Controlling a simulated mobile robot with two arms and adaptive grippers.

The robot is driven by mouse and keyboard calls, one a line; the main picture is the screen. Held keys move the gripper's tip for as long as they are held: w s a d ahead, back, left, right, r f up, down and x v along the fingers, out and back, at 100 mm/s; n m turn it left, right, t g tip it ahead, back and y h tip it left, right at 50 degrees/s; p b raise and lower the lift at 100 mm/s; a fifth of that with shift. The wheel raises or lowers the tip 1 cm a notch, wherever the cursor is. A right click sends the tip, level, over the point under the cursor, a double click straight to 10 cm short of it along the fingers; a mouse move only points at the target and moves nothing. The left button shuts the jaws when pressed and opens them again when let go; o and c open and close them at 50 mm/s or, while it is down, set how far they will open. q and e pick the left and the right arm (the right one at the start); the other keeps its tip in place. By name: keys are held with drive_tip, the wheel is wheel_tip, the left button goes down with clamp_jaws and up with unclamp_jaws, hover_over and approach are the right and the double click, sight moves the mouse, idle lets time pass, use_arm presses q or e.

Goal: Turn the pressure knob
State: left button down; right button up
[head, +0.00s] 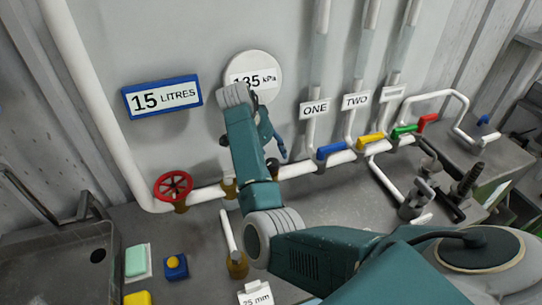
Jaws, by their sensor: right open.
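A round white gauge (262,65) on the wall reads about 135 kPa, with my arm covering its lower left part. My right gripper (277,150) is at the wall below the gauge, just above the white pipe. It is open, with one blue finger showing and the rest hidden behind my arm. I cannot make out the pressure knob clearly; my forearm and gripper cover the area below the gauge. I cannot tell whether the gripper touches anything. My left gripper is not in view.
A red wheel valve (173,185) sits on the white pipe (207,194) at left. A blue-framed display (162,97) reads 15 LITRES. Blue (333,150), yellow (370,138) and green (404,130) handles line the pipe at right. A sink (62,262) is at lower left.

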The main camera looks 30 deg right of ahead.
drive_tip(key=shift+x, duration=0.9)
drive_tip(key=shift+f, duration=0.15)
drive_tip(key=shift+d, duration=0.1)
drive_tip(key=c, duration=1)
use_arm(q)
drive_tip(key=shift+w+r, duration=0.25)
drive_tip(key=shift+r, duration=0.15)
use_arm(e)
drive_tip(key=shift+c, duration=0.3)
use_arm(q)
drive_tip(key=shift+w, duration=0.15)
use_arm(e)
drive_tip(key=shift+w, duration=0.1)
